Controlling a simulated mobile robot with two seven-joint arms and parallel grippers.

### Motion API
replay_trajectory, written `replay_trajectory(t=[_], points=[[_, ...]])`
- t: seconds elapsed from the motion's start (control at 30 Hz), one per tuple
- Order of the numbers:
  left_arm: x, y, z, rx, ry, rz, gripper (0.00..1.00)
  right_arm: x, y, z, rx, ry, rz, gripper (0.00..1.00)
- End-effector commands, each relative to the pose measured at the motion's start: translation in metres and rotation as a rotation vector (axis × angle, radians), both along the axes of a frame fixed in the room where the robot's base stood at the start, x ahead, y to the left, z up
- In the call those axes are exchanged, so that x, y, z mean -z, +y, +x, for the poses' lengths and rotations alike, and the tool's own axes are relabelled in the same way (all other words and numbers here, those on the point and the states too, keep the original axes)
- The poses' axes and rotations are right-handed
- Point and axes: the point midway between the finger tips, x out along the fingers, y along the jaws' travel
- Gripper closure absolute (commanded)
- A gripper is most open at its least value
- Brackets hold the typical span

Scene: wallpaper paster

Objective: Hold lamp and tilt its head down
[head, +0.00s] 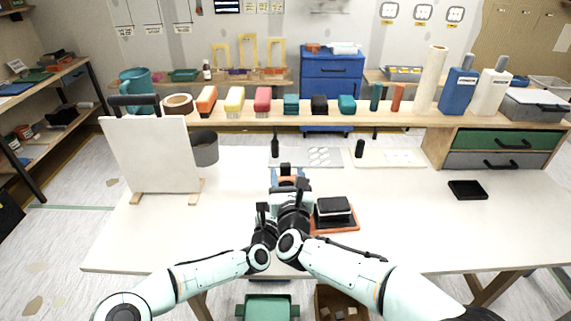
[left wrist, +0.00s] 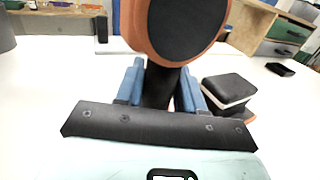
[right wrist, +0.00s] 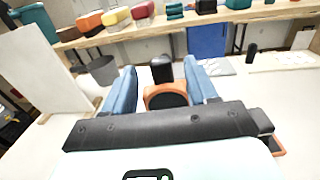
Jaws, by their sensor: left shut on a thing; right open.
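The lamp has an orange-rimmed head with a black disc (left wrist: 182,28) and a dark stem (left wrist: 158,88). My left gripper (left wrist: 158,85) is shut on the stem, just below the head. The head also shows in the right wrist view (right wrist: 166,97), between the spread blue fingers of my right gripper (right wrist: 161,80). Those fingers are open, with a gap on each side of the head. In the head view, the orange lamp head (head: 288,181) is mostly hidden by my grippers, and the lamp's foot is hidden.
A black and white block (head: 333,208) sits on an orange base (head: 345,226) just right of the grippers. A white board (head: 152,155) stands at the left, beside a grey bucket (head: 205,150). A shelf (head: 240,118) with several coloured blocks runs behind. The table's right side is mostly clear.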

Motion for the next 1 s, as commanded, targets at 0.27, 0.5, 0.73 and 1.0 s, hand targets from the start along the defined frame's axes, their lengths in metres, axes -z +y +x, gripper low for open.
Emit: replay_trajectory(t=[0.27,0.5,0.73,1.0], points=[[0.008,0.0,-0.001,0.003,0.014,0.003,1.0,0.0,0.004,0.04,0.0,0.0,0.0,0.43],[0.008,0.0,-0.001,0.003,0.015,0.004,1.0,0.0,0.005,0.052,-0.001,0.0,-0.001,0.43],[0.008,0.0,-0.001,0.003,0.015,0.004,1.0,0.0,0.005,0.053,-0.002,0.0,-0.002,0.43],[0.008,0.0,-0.001,0.003,0.015,0.004,1.0,0.0,0.005,0.053,-0.001,0.0,-0.002,1.0]])
